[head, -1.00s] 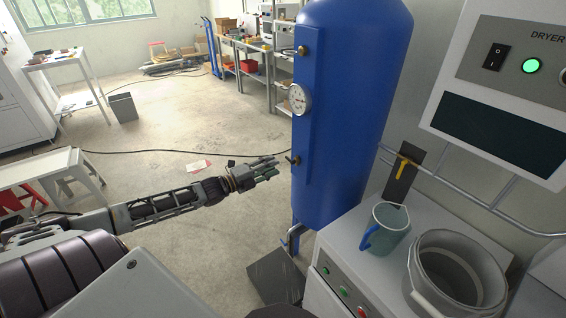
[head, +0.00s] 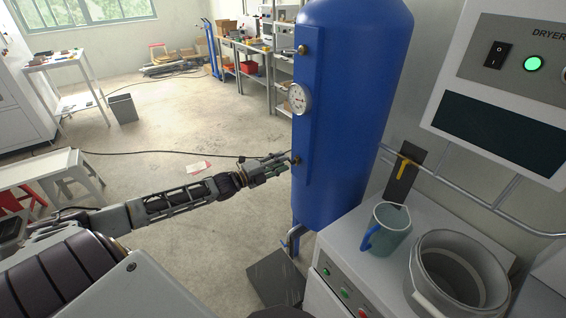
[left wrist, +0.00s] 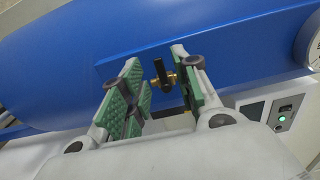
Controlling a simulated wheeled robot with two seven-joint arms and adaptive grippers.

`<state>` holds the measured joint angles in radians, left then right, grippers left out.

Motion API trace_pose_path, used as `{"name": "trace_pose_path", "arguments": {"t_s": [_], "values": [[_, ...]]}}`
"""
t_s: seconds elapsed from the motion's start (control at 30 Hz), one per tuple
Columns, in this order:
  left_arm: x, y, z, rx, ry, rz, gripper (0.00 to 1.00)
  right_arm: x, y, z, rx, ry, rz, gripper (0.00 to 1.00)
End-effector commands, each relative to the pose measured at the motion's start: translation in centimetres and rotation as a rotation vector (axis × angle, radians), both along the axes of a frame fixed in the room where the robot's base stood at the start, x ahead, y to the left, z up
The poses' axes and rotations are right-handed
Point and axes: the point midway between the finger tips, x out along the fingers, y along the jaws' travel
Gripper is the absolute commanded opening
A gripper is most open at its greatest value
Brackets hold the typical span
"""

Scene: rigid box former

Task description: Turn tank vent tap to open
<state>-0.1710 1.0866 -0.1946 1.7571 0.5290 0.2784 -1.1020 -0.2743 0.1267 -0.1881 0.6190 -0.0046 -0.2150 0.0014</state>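The blue tank (head: 350,110) stands upright right of centre, with a raised strip on its side. A small brass tap (head: 297,160) sits low on this strip. In the left wrist view the tap shows a black lever (left wrist: 158,68), which runs roughly across the strip's length. My left gripper (head: 285,163) reaches the tap from the left. In the left wrist view it is open, its green-padded fingers (left wrist: 157,80) on either side of the tap, with a gap on the left finger's side. Contact with the right finger is unclear. My right gripper is not in view.
A round gauge (head: 299,98) and another brass fitting (head: 303,49) are above the tap on the tank. A blue-handled valve (head: 293,237) is below. A jug (head: 386,229) and a bucket (head: 455,275) stand on the cabinet at right. The floor left of the tank is mostly clear.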

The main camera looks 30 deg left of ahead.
Motion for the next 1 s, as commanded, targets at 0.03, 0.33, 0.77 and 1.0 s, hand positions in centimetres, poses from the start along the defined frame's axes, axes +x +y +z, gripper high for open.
{"name": "trace_pose_path", "arguments": {"t_s": [0.03,0.33,0.77,1.0], "values": [[0.2,-0.1,0.0,0.0,-0.001,0.0,0.31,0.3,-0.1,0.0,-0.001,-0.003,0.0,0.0],[1.2,-0.5,0.0,0.001,0.0,0.0,0.31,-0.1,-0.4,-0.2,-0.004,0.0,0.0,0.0],[1.5,-0.6,0.0,0.0,0.001,-0.001,0.31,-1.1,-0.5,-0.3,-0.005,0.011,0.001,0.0],[1.5,-0.6,0.0,0.0,0.0,-0.001,0.09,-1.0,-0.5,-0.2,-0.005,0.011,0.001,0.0]]}}
